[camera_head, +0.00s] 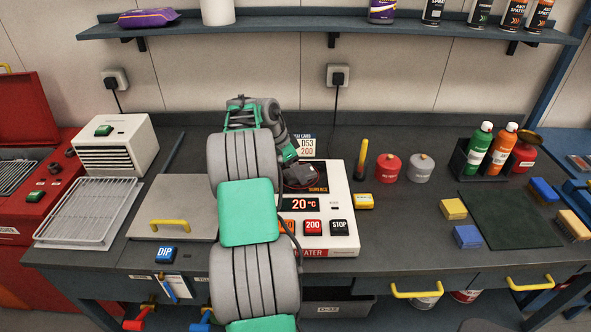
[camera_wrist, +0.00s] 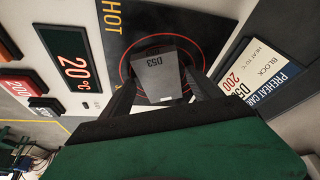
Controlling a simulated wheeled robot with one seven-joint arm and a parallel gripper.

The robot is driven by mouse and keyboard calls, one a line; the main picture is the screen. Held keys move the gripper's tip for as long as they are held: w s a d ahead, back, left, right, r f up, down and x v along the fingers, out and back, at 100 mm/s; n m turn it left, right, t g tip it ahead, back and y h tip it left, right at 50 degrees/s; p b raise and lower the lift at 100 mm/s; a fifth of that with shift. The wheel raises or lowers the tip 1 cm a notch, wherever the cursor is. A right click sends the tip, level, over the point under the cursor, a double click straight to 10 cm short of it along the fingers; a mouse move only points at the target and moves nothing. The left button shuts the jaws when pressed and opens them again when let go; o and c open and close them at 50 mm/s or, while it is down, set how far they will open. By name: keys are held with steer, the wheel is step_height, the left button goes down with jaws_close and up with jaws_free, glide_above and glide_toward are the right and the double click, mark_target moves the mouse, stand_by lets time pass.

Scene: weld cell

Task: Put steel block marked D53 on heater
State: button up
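The steel block marked D53 (camera_wrist: 162,76) is a grey block between the fingers of my gripper (camera_wrist: 162,88) in the wrist view. Both dark fingers lie against its sides, with no clear gap. The block shows over the red rings of the heater's dark hot plate (camera_wrist: 118,45); I cannot tell whether it touches the plate. In the head view the white heater (camera_head: 343,215) stands on the bench and reads 20 °C. My arm hides part of the heater there, and my gripper (camera_head: 300,180) shows only partly over its plate. The block cannot be made out in that view.
A preheat card (camera_wrist: 255,85) reading D53 and 200 stands beside the plate. A metal lid with a yellow handle (camera_head: 170,224) and a wire rack (camera_head: 88,212) lie left. Red (camera_head: 389,167) and grey (camera_head: 420,168) canisters stand right. A shelf (camera_head: 330,27) runs above.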

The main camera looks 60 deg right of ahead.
steer(key=shift+o, duration=0.3)
steer(key=shift+r, duration=0.3)
steer(key=p+v, duration=0.2)
steer(key=v, duration=1)
steer(key=w+a+r+n+t+h, duration=0.15)
steer(key=w+a+r+n, duration=0.35)
steer(key=w+a+n, duration=0.5)
steer(key=a+n+t+y, duration=0.2)
steer(key=a+n+t, duration=0.55)
steer(key=a, duration=2.05)
steer(key=s+a+f+n+g+y, duration=0.1)
steer(key=s+a+f+n, duration=0.2)
steer(key=a, duration=0.4)
steer(key=s+a+f+n+g+y, duration=0.1)
steer(key=s+a+f+n+y, duration=0.1)
steer(key=s+a+n, duration=0.2)
steer(key=a+n, duration=0.2)
steer(key=a, duration=0.1)
steer(key=shift+s+a+f, duration=0.15)
steer(key=shift+s+f, duration=0.15)
steer(key=shift+f, duration=0.05)
